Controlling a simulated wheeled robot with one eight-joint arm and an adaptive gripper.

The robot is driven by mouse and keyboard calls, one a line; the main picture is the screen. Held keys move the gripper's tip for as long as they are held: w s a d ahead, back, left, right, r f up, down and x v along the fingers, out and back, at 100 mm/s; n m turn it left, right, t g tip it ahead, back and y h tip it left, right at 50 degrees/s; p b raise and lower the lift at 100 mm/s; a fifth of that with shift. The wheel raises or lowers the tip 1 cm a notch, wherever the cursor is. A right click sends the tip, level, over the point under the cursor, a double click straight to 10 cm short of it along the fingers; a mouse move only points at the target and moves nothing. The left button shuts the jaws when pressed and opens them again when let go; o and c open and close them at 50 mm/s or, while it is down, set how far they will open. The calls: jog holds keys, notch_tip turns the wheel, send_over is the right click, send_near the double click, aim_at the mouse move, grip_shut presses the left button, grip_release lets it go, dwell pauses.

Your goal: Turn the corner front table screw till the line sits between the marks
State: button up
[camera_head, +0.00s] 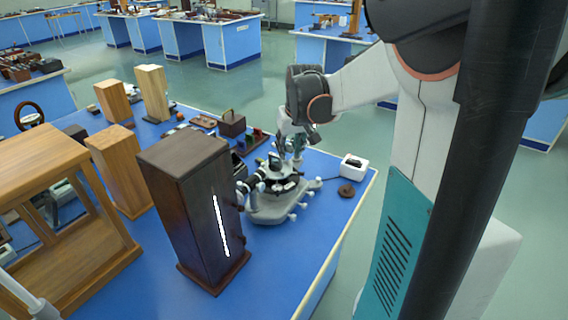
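The spectrometer (272,209) stands on the blue bench, with a grey base, a dark round table (284,184) and small pale screws around its base. My gripper (292,157) hangs from above at the spectrometer's table, around its back side. Its fingers are small and blend with the instrument, so I cannot tell whether they are open or touch a screw. The corner front table screw cannot be singled out at this size. The line and the marks in the eyepiece are not readable here.
A tall dark wooden box (185,205) with a bright white vertical slit stands close in front, to the left of the spectrometer. A white box (353,166) and a small brown object (347,190) lie at right. Wooden blocks (118,170) and a wooden frame (50,165) fill the left.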

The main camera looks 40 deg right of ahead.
aim_at(283, 172)
jog(key=w+f+n+b, duration=0.1)
jog(key=f, duration=0.3)
jog(key=w+d+f+n+b, duration=0.1)
jog(key=w+f+b, duration=0.1)
jog(key=f, duration=0.1)
jog(key=w+f+n+y+b, duration=0.1)
jog(key=f, duration=0.3)
jog(key=shift+w+d+f+t+b, duration=0.25)
jog(key=shift+d+f+t+b, duration=0.05)
jog(key=shift+d+f+b, duration=0.1)
jog(key=shift+r, duration=0.1)
grip_shut()
